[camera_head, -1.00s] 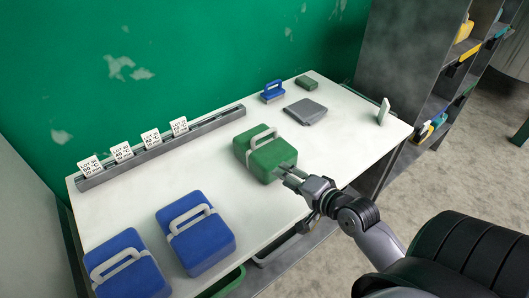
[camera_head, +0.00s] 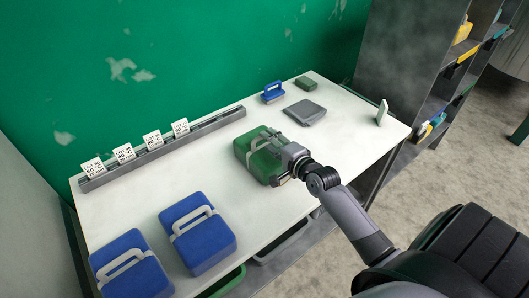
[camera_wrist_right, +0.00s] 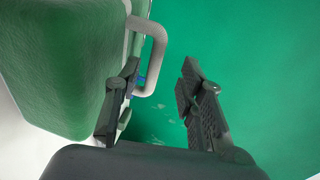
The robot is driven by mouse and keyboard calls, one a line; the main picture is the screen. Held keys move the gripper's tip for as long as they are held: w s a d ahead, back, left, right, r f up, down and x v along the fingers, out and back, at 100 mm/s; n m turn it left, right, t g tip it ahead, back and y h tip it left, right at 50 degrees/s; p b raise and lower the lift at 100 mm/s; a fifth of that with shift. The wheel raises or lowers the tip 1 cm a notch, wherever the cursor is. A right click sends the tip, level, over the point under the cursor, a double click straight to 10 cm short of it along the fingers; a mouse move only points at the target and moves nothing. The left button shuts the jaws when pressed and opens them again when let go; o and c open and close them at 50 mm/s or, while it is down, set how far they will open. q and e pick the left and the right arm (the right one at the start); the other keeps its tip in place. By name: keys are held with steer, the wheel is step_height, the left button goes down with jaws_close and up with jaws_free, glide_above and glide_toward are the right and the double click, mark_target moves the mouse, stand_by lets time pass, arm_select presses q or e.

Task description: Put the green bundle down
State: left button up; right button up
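The green bundle (camera_head: 252,165) with its pale handle rests on the white table (camera_head: 345,133). In the right wrist view the bundle (camera_wrist_right: 65,65) fills the left side, and its handle (camera_wrist_right: 158,50) loops out to the right. My right gripper (camera_head: 284,157) is over the bundle's right side and hides part of it and of the handle. In the wrist view its two dark fingers (camera_wrist_right: 165,90) stand apart. The handle shows beyond and between the fingertips, and I see no grip on it. My left gripper is not in view.
Two blue bundles (camera_head: 197,234) (camera_head: 130,265) sit at the front left. A label rail (camera_head: 165,148) with several cards runs along the back. A grey pad (camera_head: 305,112), a small blue handled item (camera_head: 273,92) and a small green block (camera_head: 306,83) lie at the far end.

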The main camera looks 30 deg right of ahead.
steer(key=shift+w+f+p, duration=0.2)
steer(key=shift+w+f, duration=0.05)
steer(key=shift+w, duration=0.6)
steer(key=shift+w+f+p, duration=0.2)
steer(key=shift+w+f, duration=0.1)
steer(key=shift+w, duration=0.55)
steer(key=shift+w+f+p, duration=0.2)
steer(key=shift+w+f, duration=0.05)
steer(key=shift+w, duration=0.6)
steer(key=shift+s, duration=0.1)
steer(key=shift+c, duration=0.5)
steer(key=shift+a, duration=0.1)
jaws_close()
steer(key=shift+r, duration=0.15)
